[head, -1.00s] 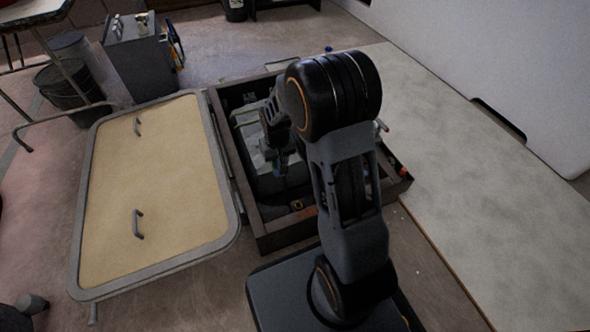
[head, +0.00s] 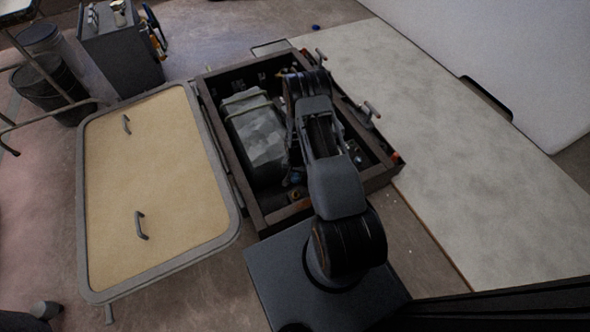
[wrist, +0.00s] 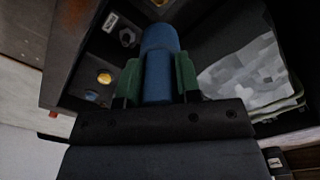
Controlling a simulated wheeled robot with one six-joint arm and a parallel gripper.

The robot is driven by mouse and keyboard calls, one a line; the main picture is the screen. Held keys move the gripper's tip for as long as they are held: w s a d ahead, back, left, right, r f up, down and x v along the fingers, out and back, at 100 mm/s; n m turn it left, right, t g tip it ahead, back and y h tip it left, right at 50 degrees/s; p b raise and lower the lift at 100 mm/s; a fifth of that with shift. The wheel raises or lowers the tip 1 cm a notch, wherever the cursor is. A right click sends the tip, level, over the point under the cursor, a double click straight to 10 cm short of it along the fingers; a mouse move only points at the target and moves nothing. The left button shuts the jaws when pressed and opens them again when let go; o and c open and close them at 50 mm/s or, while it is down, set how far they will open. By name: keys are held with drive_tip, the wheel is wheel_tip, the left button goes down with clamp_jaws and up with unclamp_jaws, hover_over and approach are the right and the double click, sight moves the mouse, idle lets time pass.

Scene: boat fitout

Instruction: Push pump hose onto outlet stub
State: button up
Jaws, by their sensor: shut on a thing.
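In the wrist view my gripper (wrist: 158,78), with green fingers, is shut on a thick blue cylinder, which I take to be the pump hose (wrist: 159,50). It points away from the gripper into the dark interior of the open bay (head: 262,216). I cannot make out an outlet stub for certain. A dark nut-shaped fitting (wrist: 127,37) shows left of the hose, apart from it. In the head view my arm reaches into the right half of the bay and hides the gripper and hose.
A wrapped grey block (head: 258,140) fills the bay's left side and also shows in the wrist view (wrist: 245,85). A brass-coloured knob (wrist: 104,78) sits on the wall. A tan hatch panel (head: 165,190) lies left; a pale board (head: 430,120) lies right.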

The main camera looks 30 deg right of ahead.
drive_tip(key=shift+f+b, duration=3.65)
drive_tip(key=shift+f, duration=1.25)
drive_tip(key=shift+f, duration=0.1)
drive_tip(key=b, duration=0.4)
hover_over(296, 192)
drive_tip(key=shift+w+a+f, duration=0.1)
drive_tip(key=shift+f, duration=2.85)
drive_tip(key=o, duration=1)
drive_tip(key=shift+o, duration=0.2)
drive_tip(key=shift+r, duration=0.1)
wheel_tip(296, 192, up, 14)
drive_tip(key=p, duration=0.6)
